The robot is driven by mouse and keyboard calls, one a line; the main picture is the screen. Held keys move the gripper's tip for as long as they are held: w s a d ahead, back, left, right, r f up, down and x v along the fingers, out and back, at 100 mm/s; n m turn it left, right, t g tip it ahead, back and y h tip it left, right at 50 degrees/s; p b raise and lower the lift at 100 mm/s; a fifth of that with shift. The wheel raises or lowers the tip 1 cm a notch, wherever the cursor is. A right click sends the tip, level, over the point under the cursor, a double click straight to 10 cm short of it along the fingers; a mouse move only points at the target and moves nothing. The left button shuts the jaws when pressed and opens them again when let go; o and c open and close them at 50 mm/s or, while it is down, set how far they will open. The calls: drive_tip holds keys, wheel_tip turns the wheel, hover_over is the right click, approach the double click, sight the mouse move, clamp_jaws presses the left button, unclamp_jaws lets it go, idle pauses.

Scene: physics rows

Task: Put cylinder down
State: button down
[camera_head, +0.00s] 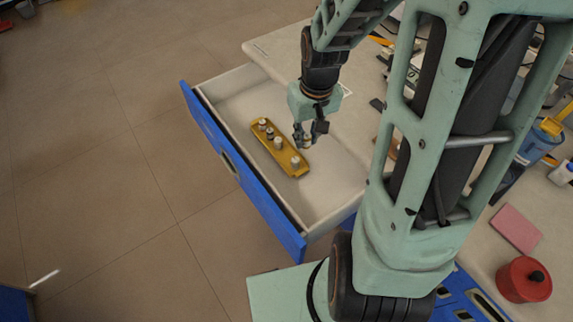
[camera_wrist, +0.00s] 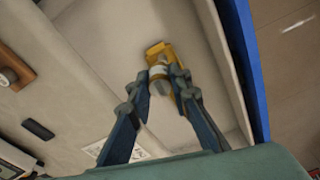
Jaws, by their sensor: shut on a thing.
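My gripper (camera_head: 307,138) hangs over the open drawer, beside the upper right edge of a yellow tray (camera_head: 288,164). Several small white and grey cylinders stand upright in a row on the tray. In the wrist view, my gripper (camera_wrist: 159,80) is shut on a small pale cylinder (camera_wrist: 158,73). The yellow tray (camera_wrist: 156,48) shows behind the fingertips there and is partly hidden by them and the cylinder. In the head view the fingers mostly hide the held cylinder.
The drawer (camera_head: 229,86) has pale walls and a blue front (camera_head: 245,175). Its floor is clear around the tray. The pale worktop (camera_head: 275,48) lies above and to the right. A red pot (camera_head: 523,281) and pink pad (camera_head: 515,228) are far right.

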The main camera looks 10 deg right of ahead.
wheel_tip(320, 180, down, 7)
drive_tip(key=s+b, duration=0.2)
drive_tip(key=b, duration=0.3)
drive_tip(key=shift+n, duration=0.4)
drive_tip(key=w+f, duration=0.1)
drive_tip(key=w, duration=0.1)
drive_tip(key=w+a+f+b, duration=0.1)
drive_tip(key=w, duration=0.2)
drive_tip(key=w+f+b, duration=0.1)
drive_tip(key=w, duration=0.2)
drive_tip(key=shift+w+a+f, duration=0.15)
drive_tip(key=shift+f, duration=0.25)
drive_tip(key=b, duration=0.2)
hover_over(286, 155)
drive_tip(key=s, duration=0.2)
wheel_tip(286, 155, down, 4)
drive_tip(key=shift+w+f, duration=0.1)
drive_tip(key=shift+f, duration=0.1)
drive_tip(key=shift+w+f, duration=0.5)
drive_tip(key=shift+f, duration=0.1)
drive_tip(key=shift+w+f+b, duration=0.1)
drive_tip(key=shift+f+b, duration=0.3)
drive_tip(key=shift+f, duration=1.15)
drive_tip(key=shift+f, duration=0.2)
drive_tip(key=c, duration=2.1)
unclamp_jaws()
